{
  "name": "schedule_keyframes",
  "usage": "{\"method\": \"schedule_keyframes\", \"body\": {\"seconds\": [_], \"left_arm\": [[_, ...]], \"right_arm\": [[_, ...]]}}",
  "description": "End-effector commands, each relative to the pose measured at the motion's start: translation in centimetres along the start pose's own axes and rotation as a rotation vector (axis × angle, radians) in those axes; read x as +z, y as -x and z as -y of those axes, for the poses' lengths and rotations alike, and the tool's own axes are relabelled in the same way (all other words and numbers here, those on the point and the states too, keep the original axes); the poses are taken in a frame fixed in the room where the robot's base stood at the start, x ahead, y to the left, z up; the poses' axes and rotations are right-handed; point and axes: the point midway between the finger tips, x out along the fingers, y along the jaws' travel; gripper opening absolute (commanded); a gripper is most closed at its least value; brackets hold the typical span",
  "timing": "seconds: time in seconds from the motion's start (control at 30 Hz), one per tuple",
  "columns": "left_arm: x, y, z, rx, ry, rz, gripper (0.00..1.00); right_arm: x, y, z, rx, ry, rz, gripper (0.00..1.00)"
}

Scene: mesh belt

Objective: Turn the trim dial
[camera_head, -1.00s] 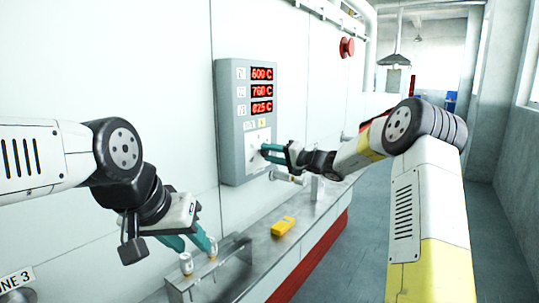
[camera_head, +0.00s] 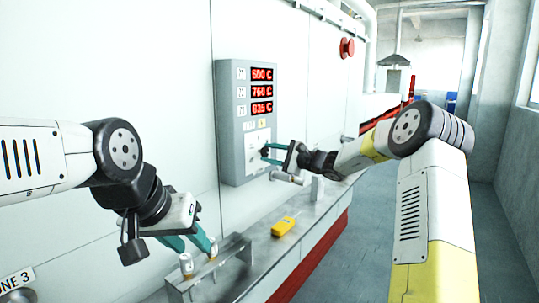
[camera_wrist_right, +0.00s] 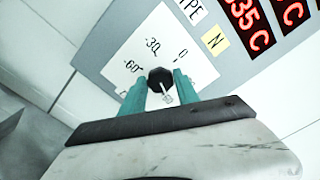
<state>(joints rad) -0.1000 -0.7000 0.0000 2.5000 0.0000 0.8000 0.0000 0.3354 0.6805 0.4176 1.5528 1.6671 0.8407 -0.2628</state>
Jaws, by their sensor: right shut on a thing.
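The trim dial is a small black knob (camera_wrist_right: 160,78) on a white scale plate (camera_wrist_right: 133,35) marked 0, 30 and 60, with the marks partly blurred. The plate is low on the grey wall panel (camera_head: 232,130). My right gripper (camera_wrist_right: 160,84) has its teal fingers on either side of the knob, shut on it; in the head view the right gripper (camera_head: 268,154) reaches the panel from the right. The panel's red readouts (camera_head: 262,92) show about 600, 760 and a third ending in 35 C. My left gripper (camera_head: 189,244) is open, low over the ledge.
A metal rack (camera_head: 235,248) with small white cylinders (camera_head: 186,264) stands below my left gripper. A yellow device (camera_head: 284,226) lies on the steel ledge (camera_head: 305,218). A red button (camera_head: 347,47) is on the wall. The aisle floor at right is clear.

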Motion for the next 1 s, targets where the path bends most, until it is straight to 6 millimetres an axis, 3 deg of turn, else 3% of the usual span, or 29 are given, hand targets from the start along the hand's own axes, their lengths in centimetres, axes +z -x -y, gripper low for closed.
{"method": "schedule_keyframes", "body": {"seconds": [0.4, 0.97, 1.0], "left_arm": [[0.00, 0.00, 0.00, 0.000, 0.000, 0.000, 0.36], [0.00, 0.00, 0.00, 0.000, 0.000, 0.000, 0.36], [0.00, 0.00, 0.00, 0.000, 0.000, 0.000, 0.36]], "right_arm": [[-0.22, 0.12, -0.02, 0.000, -0.203, -0.004, 0.00], [-0.24, 0.12, -0.05, 0.000, -0.236, -0.005, 0.00], [-0.24, 0.12, -0.05, 0.000, -0.236, -0.005, 0.39]]}}
